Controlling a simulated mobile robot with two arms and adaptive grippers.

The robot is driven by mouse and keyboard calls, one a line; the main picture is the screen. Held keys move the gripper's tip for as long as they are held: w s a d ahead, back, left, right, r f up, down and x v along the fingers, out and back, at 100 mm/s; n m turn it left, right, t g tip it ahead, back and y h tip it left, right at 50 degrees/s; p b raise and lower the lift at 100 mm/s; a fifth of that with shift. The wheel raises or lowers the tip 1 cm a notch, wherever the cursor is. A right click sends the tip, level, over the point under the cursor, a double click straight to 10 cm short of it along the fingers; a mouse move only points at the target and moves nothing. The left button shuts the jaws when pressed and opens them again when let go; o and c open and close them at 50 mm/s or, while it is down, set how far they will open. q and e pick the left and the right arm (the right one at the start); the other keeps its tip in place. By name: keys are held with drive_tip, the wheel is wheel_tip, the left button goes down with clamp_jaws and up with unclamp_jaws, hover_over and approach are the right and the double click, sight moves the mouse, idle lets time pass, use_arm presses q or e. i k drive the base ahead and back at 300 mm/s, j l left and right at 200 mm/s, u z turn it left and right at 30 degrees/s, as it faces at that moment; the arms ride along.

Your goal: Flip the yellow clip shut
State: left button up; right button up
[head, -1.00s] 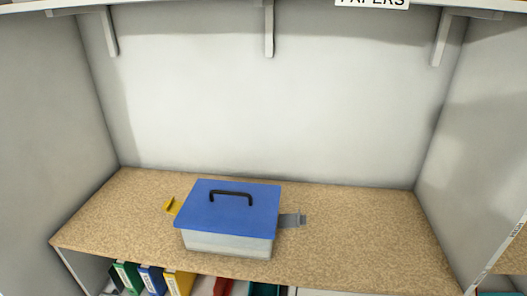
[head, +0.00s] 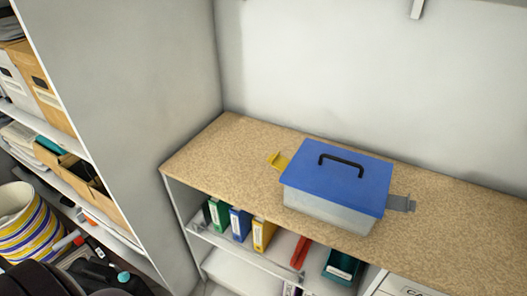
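The yellow clip (head: 279,161) sticks out from the left side of a box with a blue lid (head: 338,178) and a pale, translucent body (head: 325,211). The clip stands out and away from the box wall, swung open. A grey clip (head: 400,203) sticks out on the right side, also open. The lid lies on the box and has a black handle on top. The box stands on the speckled tan shelf (head: 215,150). Neither of my grippers is in view.
Below the shelf stand green, blue and yellow binders (head: 264,234), a red item (head: 300,252) and a dark green bin (head: 341,266). A grey partition (head: 130,100) rises at the left; beyond it are shelves and a striped basket (head: 27,222). The shelf left of the box is clear.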

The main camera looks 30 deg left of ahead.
sight(278, 162)
drive_tip(key=j, duration=0.7)
drive_tip(key=i+j, duration=0.1)
drive_tip(key=j, duration=0.6)
